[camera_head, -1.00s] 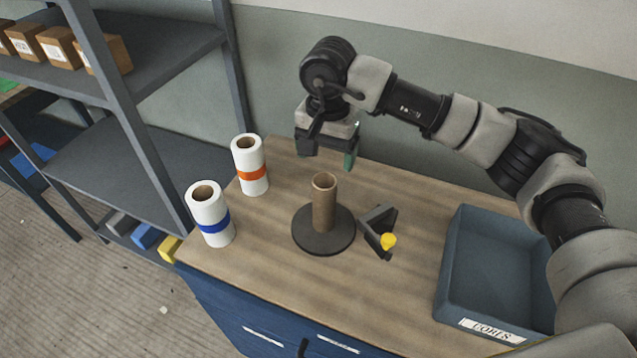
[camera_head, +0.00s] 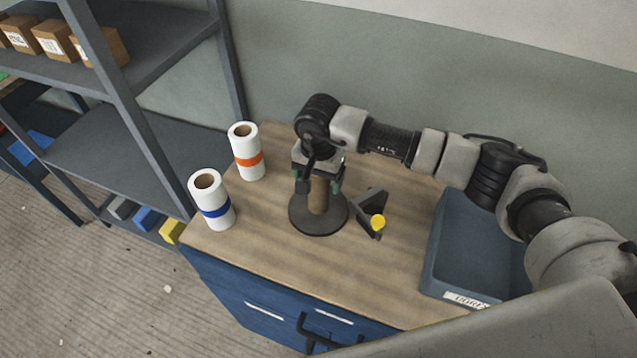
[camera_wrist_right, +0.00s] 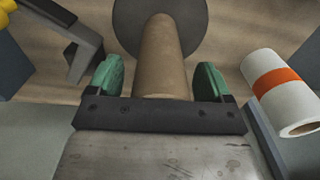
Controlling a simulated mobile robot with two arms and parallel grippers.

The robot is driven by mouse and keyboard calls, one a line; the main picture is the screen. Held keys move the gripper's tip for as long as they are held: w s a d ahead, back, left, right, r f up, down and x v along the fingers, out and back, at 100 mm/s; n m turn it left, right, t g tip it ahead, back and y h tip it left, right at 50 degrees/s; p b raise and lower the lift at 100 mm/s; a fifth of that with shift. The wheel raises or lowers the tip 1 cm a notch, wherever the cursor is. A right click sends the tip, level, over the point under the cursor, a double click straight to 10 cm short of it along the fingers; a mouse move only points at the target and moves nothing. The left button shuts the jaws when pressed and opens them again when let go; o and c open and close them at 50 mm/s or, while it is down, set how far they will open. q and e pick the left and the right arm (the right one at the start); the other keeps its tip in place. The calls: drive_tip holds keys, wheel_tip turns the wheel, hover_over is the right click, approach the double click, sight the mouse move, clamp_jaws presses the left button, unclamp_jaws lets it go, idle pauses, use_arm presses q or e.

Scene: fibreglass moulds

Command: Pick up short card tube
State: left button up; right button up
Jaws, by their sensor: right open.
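The short card tube (camera_head: 318,197) is a brown cylinder standing upright on a round dark base (camera_head: 320,222) on the wooden worktop. My right gripper (camera_head: 318,183) is above and around its upper part, hiding the tube's top in the head view. In the right wrist view the tube (camera_wrist_right: 162,60) runs between the two green fingertips of the right gripper (camera_wrist_right: 160,82). The fingers are open, one on each side, with a visible gap to the tube on both sides. My left gripper is not in view.
A white roll with an orange band (camera_head: 246,152) and one with a blue band (camera_head: 212,202) stand left on the worktop. A dark bracket with a yellow knob (camera_head: 377,222) is just right of the base. A blue-grey bin (camera_head: 432,262) is farther right. Grey shelving (camera_head: 140,130) stands left.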

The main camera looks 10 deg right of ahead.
drive_tip(key=c, duration=1)
